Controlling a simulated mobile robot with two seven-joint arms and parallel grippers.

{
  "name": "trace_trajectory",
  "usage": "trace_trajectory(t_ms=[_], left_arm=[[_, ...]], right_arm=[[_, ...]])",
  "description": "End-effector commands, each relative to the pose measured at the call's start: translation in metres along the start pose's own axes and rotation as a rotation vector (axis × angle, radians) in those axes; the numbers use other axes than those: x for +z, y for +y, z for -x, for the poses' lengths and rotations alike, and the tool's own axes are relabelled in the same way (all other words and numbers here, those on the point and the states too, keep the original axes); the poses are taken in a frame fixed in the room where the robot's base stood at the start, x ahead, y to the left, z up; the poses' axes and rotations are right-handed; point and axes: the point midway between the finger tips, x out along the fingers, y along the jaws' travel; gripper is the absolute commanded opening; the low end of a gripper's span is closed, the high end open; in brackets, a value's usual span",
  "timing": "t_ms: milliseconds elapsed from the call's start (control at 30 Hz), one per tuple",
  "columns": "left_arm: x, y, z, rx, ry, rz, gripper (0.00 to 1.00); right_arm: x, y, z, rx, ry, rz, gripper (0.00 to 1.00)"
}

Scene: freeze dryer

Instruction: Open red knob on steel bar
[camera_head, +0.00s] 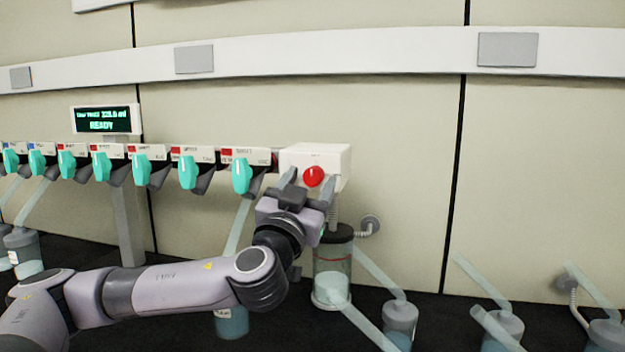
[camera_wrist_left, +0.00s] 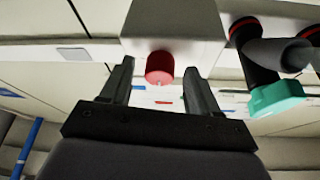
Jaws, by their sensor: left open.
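The red knob (camera_head: 313,176) sits on the front of a white box (camera_head: 318,158) at the right end of the bar with the teal valves. My left gripper (camera_head: 309,187) is open in front of the box, with one finger to each side of the knob in the head view. In the left wrist view the red knob (camera_wrist_left: 159,67) lies between and beyond the two open fingertips (camera_wrist_left: 157,70), with a gap on both sides. I cannot tell whether the fingertips reach past it. My right gripper is not in view.
A row of teal valve handles (camera_head: 188,172) runs left of the box; one teal handle (camera_wrist_left: 276,98) is close by in the wrist view. A display (camera_head: 105,120) reads READY. A jar (camera_head: 332,270) stands below the box, with flasks (camera_head: 400,318) to its right.

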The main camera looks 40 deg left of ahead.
Motion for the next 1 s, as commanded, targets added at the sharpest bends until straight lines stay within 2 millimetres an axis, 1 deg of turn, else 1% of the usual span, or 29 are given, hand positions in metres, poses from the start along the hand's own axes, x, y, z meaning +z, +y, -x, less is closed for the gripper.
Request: trace_trajectory(t_ms=[267,300,367,400,433,767,1000], left_arm=[[0.0,0.0,0.0,0.0,-0.001,0.0,0.61],[0.0,0.0,0.0,0.0,-0.001,0.0,0.48],[0.0,0.0,0.0,0.0,-0.001,0.0,0.28],[0.0,0.0,0.0,0.0,-0.001,0.0,0.15],[0.0,0.0,0.0,0.0,-0.001,0.0,0.06],[0.002,0.0,0.001,0.011,-0.002,-0.027,0.05],[0.003,-0.002,0.001,0.058,-0.001,-0.143,0.05]], right_arm=[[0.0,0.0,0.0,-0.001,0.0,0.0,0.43],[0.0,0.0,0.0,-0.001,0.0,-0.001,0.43],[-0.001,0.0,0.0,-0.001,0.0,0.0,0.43],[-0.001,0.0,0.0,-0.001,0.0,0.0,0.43],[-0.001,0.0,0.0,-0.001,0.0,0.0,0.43],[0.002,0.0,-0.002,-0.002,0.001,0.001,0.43],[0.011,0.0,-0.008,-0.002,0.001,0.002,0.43]])
